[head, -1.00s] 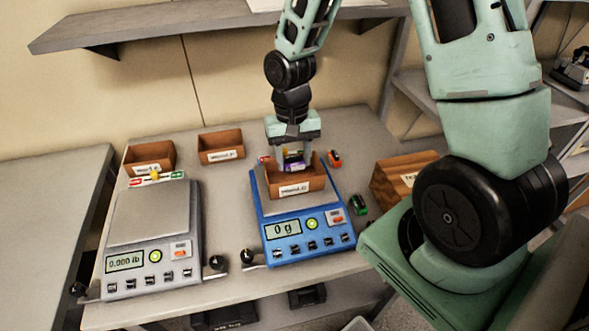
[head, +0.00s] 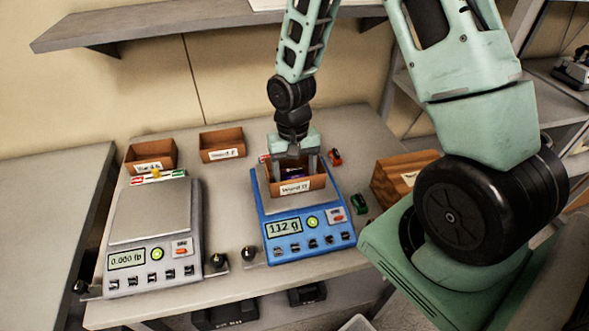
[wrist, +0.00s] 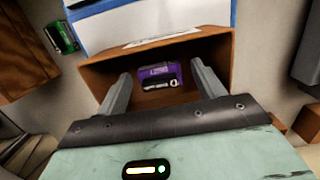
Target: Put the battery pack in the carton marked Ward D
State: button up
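The carton (head: 297,188) sits on the blue scale (head: 288,227); its label appears to read Ward D. The purple battery pack (wrist: 157,76) lies inside this carton in the wrist view, on its floor. In the head view the pack is mostly hidden by the carton wall and my gripper. My gripper (head: 293,166) reaches down into the carton. In the wrist view its two fingers (wrist: 160,88) are spread wide, with a gap on each side of the pack. The blue scale's display reads 112 g.
Two more cartons, one at the back left (head: 151,155) and one at the back middle (head: 222,145), have labels too small to read surely. A grey scale (head: 150,230) stands left. A brown wooden box (head: 402,177) and small red and green items are at right.

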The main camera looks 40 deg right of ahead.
notch_tip(320, 180, up, 12)
jog(key=w+b, duration=0.1)
jog(key=b, duration=0.1)
jog(key=s+a+r+n, duration=0.2)
jog(key=s+a+n, duration=0.4)
jog(key=s+a, duration=0.3)
jog(key=s+a+r+n+t, duration=0.1)
jog(key=s+a+r+n, duration=0.2)
jog(key=s+a+n, duration=0.3)
jog(key=s+a, duration=0.2)
jog(key=s, duration=0.2)
jog(key=shift+a+p, duration=0.3)
jog(key=shift+a, duration=0.1)
jog(key=shift+r, duration=0.1)
